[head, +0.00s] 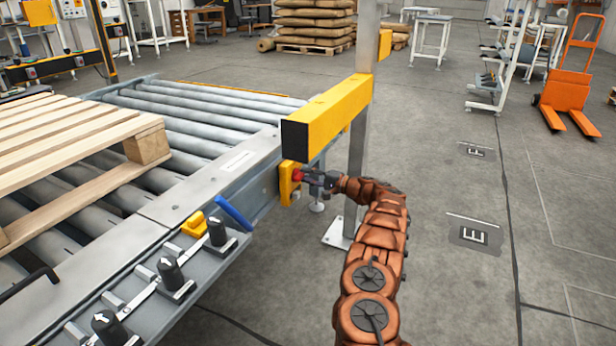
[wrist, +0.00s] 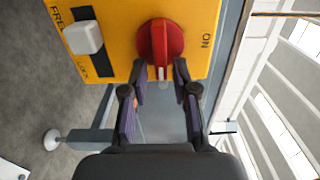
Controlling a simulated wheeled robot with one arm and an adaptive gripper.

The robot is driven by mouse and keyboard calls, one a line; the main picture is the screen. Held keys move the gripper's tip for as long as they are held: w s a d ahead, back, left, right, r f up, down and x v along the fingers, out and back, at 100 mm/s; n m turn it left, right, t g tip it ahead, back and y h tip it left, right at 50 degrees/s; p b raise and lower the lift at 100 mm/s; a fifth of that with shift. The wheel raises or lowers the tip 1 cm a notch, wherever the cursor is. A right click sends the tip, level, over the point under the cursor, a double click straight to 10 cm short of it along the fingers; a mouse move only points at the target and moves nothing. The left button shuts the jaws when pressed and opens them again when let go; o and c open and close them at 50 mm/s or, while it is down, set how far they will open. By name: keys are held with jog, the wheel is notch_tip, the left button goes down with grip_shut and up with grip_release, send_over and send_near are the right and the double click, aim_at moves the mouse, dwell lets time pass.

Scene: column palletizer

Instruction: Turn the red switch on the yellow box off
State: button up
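The yellow box (head: 286,186) is mounted on the side of the conveyor frame, under the yellow beam. Its red switch (head: 297,174) faces my gripper (head: 312,178). In the wrist view the red switch (wrist: 160,40) is a round knob with a raised bar, on the yellow box face (wrist: 112,14). An ON label (wrist: 206,41) is printed beside the knob. My gripper (wrist: 162,72) has its fingertips at the knob's lower edge, one on each side of the bar's lower end. The fingers are apart, with a visible gap; I cannot tell whether either touches the knob.
A white slider (wrist: 83,37) between FREE and LOCK labels sits beside the knob. A yellow beam (head: 330,112) and its grey post (head: 358,150) stand close to my arm. A wooden pallet (head: 80,145) lies on the rollers.

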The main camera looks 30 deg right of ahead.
jog(key=shift+o, duration=0.3)
jog(key=v, duration=1.2)
dwell(0.3)
